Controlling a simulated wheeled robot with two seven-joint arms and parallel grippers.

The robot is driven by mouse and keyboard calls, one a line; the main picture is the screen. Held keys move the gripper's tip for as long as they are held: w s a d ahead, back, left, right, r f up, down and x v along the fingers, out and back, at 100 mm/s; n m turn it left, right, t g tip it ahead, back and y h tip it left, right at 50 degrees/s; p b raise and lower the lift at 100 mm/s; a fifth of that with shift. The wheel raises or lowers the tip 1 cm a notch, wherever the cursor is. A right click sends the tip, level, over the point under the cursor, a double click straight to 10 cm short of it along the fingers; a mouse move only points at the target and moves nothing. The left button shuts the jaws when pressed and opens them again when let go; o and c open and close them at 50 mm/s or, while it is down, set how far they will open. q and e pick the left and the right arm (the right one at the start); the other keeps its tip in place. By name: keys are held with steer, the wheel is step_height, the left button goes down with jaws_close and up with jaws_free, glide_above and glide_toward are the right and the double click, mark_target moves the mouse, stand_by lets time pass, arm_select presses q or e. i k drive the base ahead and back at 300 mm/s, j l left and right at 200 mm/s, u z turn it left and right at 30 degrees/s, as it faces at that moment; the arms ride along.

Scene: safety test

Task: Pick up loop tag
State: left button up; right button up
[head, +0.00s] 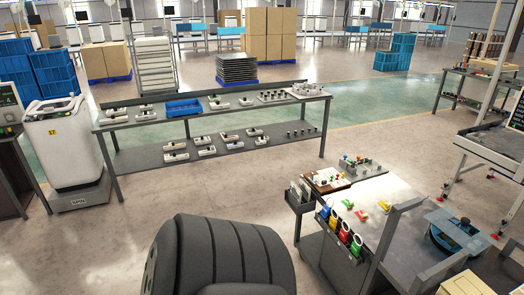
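Several small coloured pieces hang in a row on the side of a grey cart (340,262) at the lower right. I cannot tell which of these is the loop tag. Neither of my grippers shows in the head view.
A two-shelf table (230,113) with several devices and a blue tray (184,108) stands ahead. A white bin unit (62,140) is at left. A blue round object (452,236) is right of the cart. Open floor (120,235) lies between.

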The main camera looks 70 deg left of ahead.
mark_target(326, 209)
steer(key=j+u, duration=0.15)
steer(key=u, duration=0.25)
steer(key=j+u, duration=0.2)
steer(key=u, duration=0.25)
steer(key=i+j+u, duration=0.1)
steer(key=u, duration=0.3)
steer(key=i+j+u, duration=0.1)
steer(key=u, duration=0.35)
